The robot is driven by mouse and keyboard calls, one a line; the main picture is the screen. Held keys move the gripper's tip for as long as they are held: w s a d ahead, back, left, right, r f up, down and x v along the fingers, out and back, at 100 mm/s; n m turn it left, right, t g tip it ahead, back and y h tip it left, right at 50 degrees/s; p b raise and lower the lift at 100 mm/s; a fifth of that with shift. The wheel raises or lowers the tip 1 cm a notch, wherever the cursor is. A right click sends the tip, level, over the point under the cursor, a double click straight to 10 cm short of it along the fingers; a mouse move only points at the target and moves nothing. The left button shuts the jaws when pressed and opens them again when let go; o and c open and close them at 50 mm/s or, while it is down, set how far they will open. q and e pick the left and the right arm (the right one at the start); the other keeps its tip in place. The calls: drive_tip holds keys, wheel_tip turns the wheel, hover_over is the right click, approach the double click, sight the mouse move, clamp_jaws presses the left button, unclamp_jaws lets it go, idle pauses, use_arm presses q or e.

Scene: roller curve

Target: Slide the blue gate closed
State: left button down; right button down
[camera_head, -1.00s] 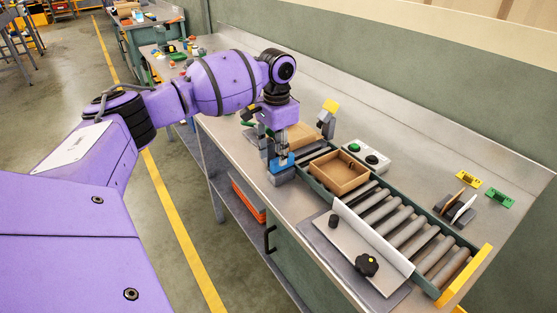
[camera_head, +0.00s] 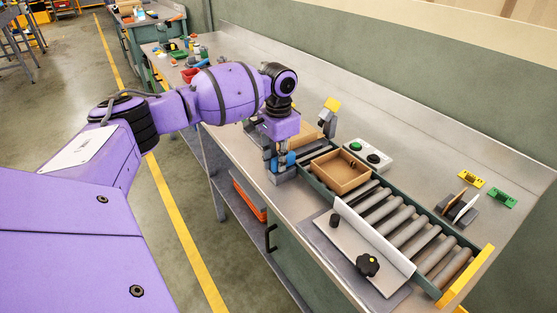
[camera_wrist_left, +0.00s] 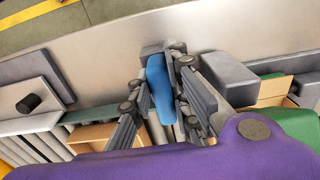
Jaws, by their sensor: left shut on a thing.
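The blue gate (camera_head: 290,157) is at the far left end of the roller track (camera_head: 395,221), beside a grey block. My left gripper (camera_head: 280,163) is down over it and partly hides it. In the left wrist view the blue gate (camera_wrist_left: 161,88) lies between the two fingers of my left gripper (camera_wrist_left: 168,85), which are shut on it. How far the gate stands across the track is hard to tell. My right gripper is in neither view.
A brown open box (camera_head: 340,174) sits on the rollers near the gate. A control box (camera_head: 367,154) with green and black buttons stands behind it. A plate with a black knob (camera_head: 367,265) lies in front of the track. A yellow end stop (camera_head: 466,275) closes the right end.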

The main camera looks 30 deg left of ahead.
sight(291, 152)
use_arm(q)
drive_tip(key=w, duration=0.1)
drive_tip(key=w+d, duration=0.1)
drive_tip(key=w, duration=0.1)
drive_tip(key=shift+w+d+f+b, duration=0.1)
drive_tip(key=shift+w+d+b, duration=0.15)
drive_tip(key=shift+b, duration=0.15)
drive_tip(key=shift+w+d, duration=0.1)
drive_tip(key=shift+w, duration=0.15)
drive_tip(key=shift+r, duration=0.2)
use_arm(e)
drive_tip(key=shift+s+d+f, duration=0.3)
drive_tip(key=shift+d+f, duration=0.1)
use_arm(q)
drive_tip(key=c, duration=1.9)
unclamp_jaws()
drive_tip(key=shift+o, duration=1.3)
drive_tip(key=shift+w+f, duration=0.1)
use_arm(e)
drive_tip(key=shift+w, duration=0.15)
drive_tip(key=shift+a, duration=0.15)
